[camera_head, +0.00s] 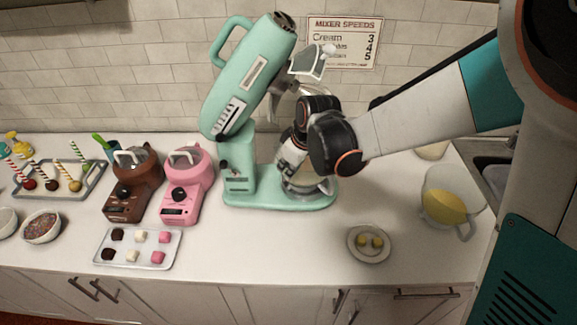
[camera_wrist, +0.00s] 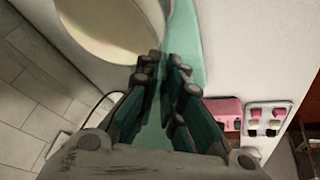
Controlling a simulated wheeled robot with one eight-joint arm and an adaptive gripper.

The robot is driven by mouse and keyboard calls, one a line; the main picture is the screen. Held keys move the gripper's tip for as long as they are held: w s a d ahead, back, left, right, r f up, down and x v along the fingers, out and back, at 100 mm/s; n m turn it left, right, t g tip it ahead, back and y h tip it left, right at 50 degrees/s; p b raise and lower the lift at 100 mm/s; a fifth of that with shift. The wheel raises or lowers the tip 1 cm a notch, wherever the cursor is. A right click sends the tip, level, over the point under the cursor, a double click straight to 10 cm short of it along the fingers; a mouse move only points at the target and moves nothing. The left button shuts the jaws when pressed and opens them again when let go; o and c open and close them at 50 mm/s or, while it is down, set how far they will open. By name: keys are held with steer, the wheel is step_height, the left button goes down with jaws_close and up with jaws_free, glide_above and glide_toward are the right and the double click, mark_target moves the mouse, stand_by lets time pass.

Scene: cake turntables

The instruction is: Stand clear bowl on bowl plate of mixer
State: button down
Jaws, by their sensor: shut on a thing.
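The mint-green mixer (camera_head: 235,150) stands at the back of the counter with its head tilted up. Its flat base with the bowl plate (camera_head: 240,200) reaches right, and the plate's middle is covered. The clear bowl (camera_head: 318,186) is over this base, partly hidden behind my gripper (camera_head: 290,165). I cannot tell whether its bottom touches the plate. In the wrist view my gripper (camera_wrist: 163,63) has its fingers close together at the rim of the clear bowl (camera_wrist: 150,22), shut on it. Cream-coloured content or surface shows inside the rim.
Brown (camera_head: 133,185) and pink (camera_head: 188,185) small machines stand left of the mixer. A tray of small cubes (camera_head: 173,240) lies in front of them. A plate with yellow pieces (camera_head: 356,252) and a clear jug with yellow content (camera_head: 430,190) are at right. Counter in front of the mixer is clear.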

steer(key=shift+f, duration=0.15)
steer(key=c, duration=1.7)
jaws_free()
steer(key=shift+o, duration=0.2)
steer(key=v, duration=1.2)
steer(key=s+d+f+m+t+h+b, duration=0.1)
steer(key=s+d+f+m+b, duration=0.1)
steer(key=s+d+m, duration=0.3)
steer(key=s+d+f+m+t+h+b, duration=0.1)
steer(key=s+d+m+b, duration=0.3)
steer(key=s+d, duration=0.7)
steer(key=shift+s+f+m+t+h+b, duration=0.3)
steer(key=shift+s+f+m+t, duration=0.45)
steer(key=shift+s, duration=0.25)
